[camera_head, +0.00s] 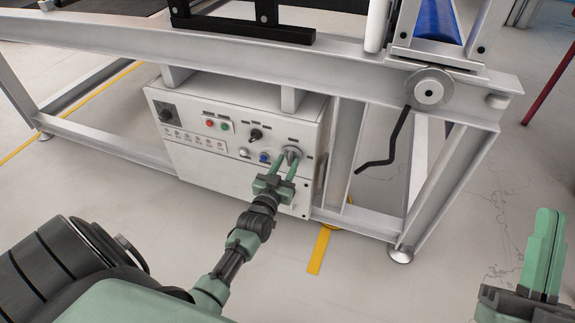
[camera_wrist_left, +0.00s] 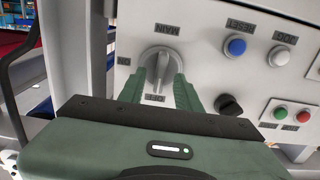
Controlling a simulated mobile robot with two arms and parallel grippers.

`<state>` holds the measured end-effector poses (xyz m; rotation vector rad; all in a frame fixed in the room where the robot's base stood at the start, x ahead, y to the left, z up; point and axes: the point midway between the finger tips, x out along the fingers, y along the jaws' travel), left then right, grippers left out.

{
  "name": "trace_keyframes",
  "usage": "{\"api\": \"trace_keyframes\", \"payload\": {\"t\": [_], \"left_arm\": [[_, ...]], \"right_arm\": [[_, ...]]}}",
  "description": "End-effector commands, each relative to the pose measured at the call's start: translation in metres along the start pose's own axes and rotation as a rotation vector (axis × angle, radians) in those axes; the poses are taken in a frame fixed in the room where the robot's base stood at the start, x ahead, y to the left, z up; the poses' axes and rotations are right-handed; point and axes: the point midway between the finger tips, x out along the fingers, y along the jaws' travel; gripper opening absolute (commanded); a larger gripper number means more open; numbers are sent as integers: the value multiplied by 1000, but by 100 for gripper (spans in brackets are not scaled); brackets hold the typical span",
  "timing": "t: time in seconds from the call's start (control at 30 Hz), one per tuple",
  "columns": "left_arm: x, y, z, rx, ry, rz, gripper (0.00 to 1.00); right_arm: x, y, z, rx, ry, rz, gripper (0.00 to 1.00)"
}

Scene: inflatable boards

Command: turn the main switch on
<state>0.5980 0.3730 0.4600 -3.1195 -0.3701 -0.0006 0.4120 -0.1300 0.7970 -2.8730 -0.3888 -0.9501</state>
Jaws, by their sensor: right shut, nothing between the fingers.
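The main switch (camera_wrist_left: 160,61) is a round grey rotary knob on the white control box, under a label reading MAIN upside down in the left wrist view. Its raised grip runs roughly up and down, toward the OFF label; the ON label is at its left. In the head view the switch (camera_head: 291,152) is at the box's upper right. My left gripper (camera_head: 284,165) points at it, its green fingers apart. In the left wrist view the fingertips (camera_wrist_left: 162,78) are on either side of the grip; contact is unclear. My right gripper (camera_head: 547,232) is shut and empty, far right.
The control box (camera_head: 235,176) also has a black selector (camera_head: 255,134), a blue button (camera_head: 264,157), a white button (camera_head: 244,152), and red and green buttons. A metal frame beam passes above it. A black crank handle (camera_head: 396,135) hangs to the right.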

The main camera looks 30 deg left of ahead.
Motion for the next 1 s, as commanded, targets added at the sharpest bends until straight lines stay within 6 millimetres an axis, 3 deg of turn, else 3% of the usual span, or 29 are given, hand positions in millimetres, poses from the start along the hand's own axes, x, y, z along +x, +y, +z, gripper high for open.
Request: {"api": "trace_keyframes", "payload": {"t": [0.4, 0.43, 0.53, 0.57, 0.87, 1.0], "left_arm": [[7, 0, 0, 0, -1, 0, 34], [7, 0, 0, 0, -1, 0, 31], [7, 0, 0, 0, -1, 0, 3], [7, 0, 0, 0, -1, 0, 0], [7, 0, -1, 13, -1, 0, 0], [7, 0, -1, 54, -1, 0, 0]], "right_arm": [[0, -1, -12, 3, 61, -2, 0], [0, -1, -12, 3, 61, -2, 0], [0, -1, -11, 3, 61, -2, 0], [0, -1, -11, 3, 61, -2, 0], [1, -1, -10, 2, 48, -2, 0], [1, 1, 8, -1, -53, 2, 0]]}}
